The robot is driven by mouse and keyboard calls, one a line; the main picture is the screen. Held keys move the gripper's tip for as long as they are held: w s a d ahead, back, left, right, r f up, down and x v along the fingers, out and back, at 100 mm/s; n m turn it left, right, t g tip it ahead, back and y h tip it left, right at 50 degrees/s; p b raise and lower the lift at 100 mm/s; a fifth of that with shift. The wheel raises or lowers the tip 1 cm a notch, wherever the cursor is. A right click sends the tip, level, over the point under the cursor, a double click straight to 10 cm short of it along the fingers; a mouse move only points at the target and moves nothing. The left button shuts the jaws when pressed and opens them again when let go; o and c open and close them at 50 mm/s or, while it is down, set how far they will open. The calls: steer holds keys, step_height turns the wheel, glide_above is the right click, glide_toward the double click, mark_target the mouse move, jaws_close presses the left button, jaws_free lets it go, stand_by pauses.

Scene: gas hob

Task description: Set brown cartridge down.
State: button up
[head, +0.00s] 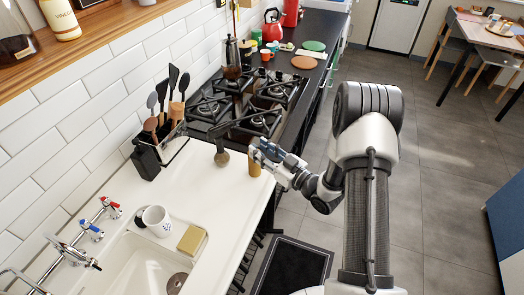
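The fingertips are small here and partly hide the top of the cartridge. I cannot tell whether its base touches the worktop.
The black gas hob (240,105) with a moka pot (231,58) lies behind. A utensil holder (147,160) stands by the wall. A mug (157,221) and sponge (192,240) are near the sink. The middle worktop is clear.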

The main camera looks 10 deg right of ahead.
steer(key=p+v, duration=0.2)
steer(key=v, duration=1)
steer(key=w+d+r+n+g+h, duration=0.1)
steer(key=w+d+r+g+h, duration=0.2)
steer(key=w+r+h, duration=0.25)
steer(key=s+d+r+m+g+h, duration=0.1)
steer(key=s+r+m+g+h, duration=0.15)
steer(key=r+h, duration=0.55)
steer(key=s+a+r+m+g+y, duration=0.1)
steer(key=s+a, duration=0.3)
steer(key=s, duration=0.5)
steer(key=s+a+r+m+g+y, duration=0.1)
steer(key=s+a+r+m+g, duration=0.1)
steer(key=s, duration=0.7)
steer(key=s+a+r+m+g+y, duration=0.2)
steer(key=s+a+r, duration=0.3)
steer(key=s, duration=0.4)
steer(key=shift+s+a, duration=0.2)
steer(key=shift+a, duration=0.15)
steer(key=shift+d+r, duration=0.1)
steer(key=shift+d, duration=0.05)
